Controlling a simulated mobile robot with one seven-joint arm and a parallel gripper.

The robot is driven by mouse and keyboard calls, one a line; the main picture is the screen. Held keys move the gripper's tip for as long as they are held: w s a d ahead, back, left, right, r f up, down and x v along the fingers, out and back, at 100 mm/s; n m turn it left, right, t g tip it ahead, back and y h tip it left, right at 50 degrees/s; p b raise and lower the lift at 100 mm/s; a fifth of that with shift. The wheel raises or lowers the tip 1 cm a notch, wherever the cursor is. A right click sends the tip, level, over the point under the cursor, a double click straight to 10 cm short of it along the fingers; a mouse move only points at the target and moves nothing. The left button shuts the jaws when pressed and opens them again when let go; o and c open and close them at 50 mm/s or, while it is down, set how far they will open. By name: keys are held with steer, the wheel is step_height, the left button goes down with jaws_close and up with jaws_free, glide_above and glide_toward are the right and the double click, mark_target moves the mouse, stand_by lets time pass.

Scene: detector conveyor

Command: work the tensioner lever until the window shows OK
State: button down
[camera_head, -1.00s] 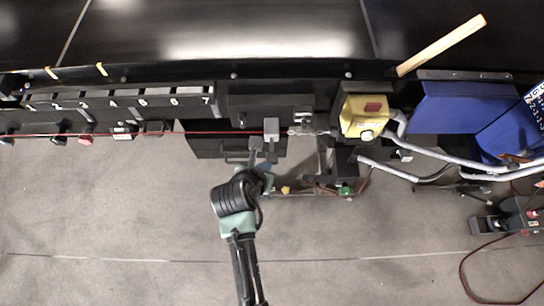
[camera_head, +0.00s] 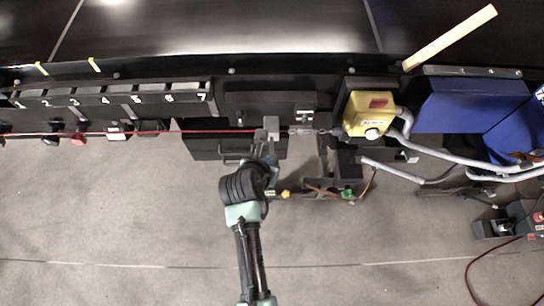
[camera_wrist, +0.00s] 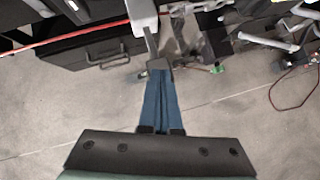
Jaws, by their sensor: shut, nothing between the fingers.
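The tensioner lever appears to be the pale grey block on a thin stem (camera_head: 271,123), standing in front of the black housing by the red cable. In the wrist view its pale end (camera_wrist: 142,12) is at the top, with the stem running down towards my fingertips. My gripper (camera_wrist: 159,72) is shut and empty, its blue fingers together. Its tips are at or very near the lower end of the stem; I cannot tell whether they touch. A small light-coloured window or label (camera_head: 304,116) sits right of the lever; its text is too small to read.
A yellow box with a red patch (camera_head: 370,113) and grey conduits stands to the right. A row of numbered black bays (camera_head: 120,97) lies to the left. The red cable (camera_head: 180,131) runs across to the lever. The grey floor (camera_head: 120,220) in front is clear.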

step_height(320, 180, down, 4)
steer(key=shift+f+b, duration=0.25)
steer(key=shift+b, duration=0.85)
steer(key=shift+s, duration=0.1)
steer(key=s+p, duration=0.1)
steer(key=s+a+r+p, duration=0.1)
steer(key=p, duration=0.1)
steer(key=shift+s, duration=0.4)
steer(key=shift+r, duration=0.1)
steer(key=b+v, duration=0.1)
steer(key=v, duration=1.2)
steer(key=shift+b, duration=0.3)
